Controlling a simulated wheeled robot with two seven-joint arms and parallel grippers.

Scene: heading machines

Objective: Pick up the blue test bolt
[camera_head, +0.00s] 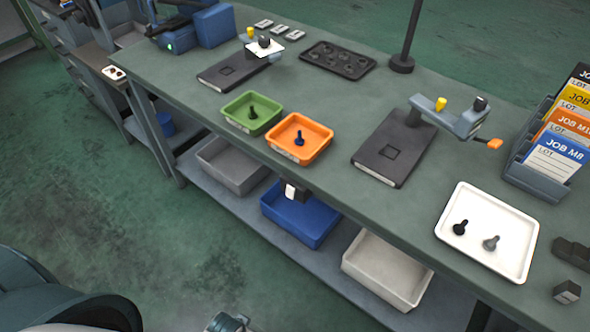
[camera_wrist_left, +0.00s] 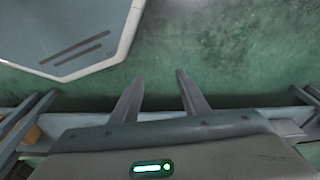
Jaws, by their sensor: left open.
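The blue test bolt (camera_head: 299,139) stands in the orange tray (camera_head: 318,152) near the front edge of the workbench in the head view. My left gripper shows in the left wrist view (camera_wrist_left: 159,76) with its two fingers apart and nothing between them. Green floor is beyond the fingers, and the bolt is not in that view. In the head view I cannot make out the left gripper's fingers. My right gripper is not recognizable in either view.
A green tray (camera_head: 268,123) with a dark bolt (camera_head: 252,112) sits left of the orange tray. A white tray (camera_head: 493,200) holds two bolts. A dark flat plate with a gauge arm (camera_head: 375,170) stands right of the orange tray. Bins, including a blue one (camera_head: 290,220), sit on the lower shelf.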

